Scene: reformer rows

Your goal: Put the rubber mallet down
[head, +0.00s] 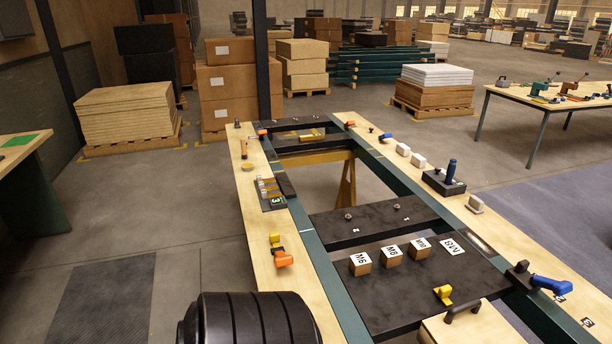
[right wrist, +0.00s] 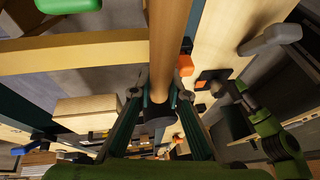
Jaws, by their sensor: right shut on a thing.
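The rubber mallet shows in the right wrist view as a thick wooden handle (right wrist: 172,35) running down the middle to a dark end (right wrist: 158,130) between my fingers. My right gripper (right wrist: 160,96) is shut on this handle, with one teal finger on each side of it. Much of the dark end is hidden by the fingers, and I cannot tell whether it touches anything. Neither the held mallet nor my right gripper can be made out in the head view.
A long frame with pale wooden rails (head: 260,230) fills the middle of the head view. Its black deck (head: 400,300) bears labelled wooden blocks (head: 391,254). Orange and blue clamps (head: 550,284) sit on the rails. The left rail has bare stretches.

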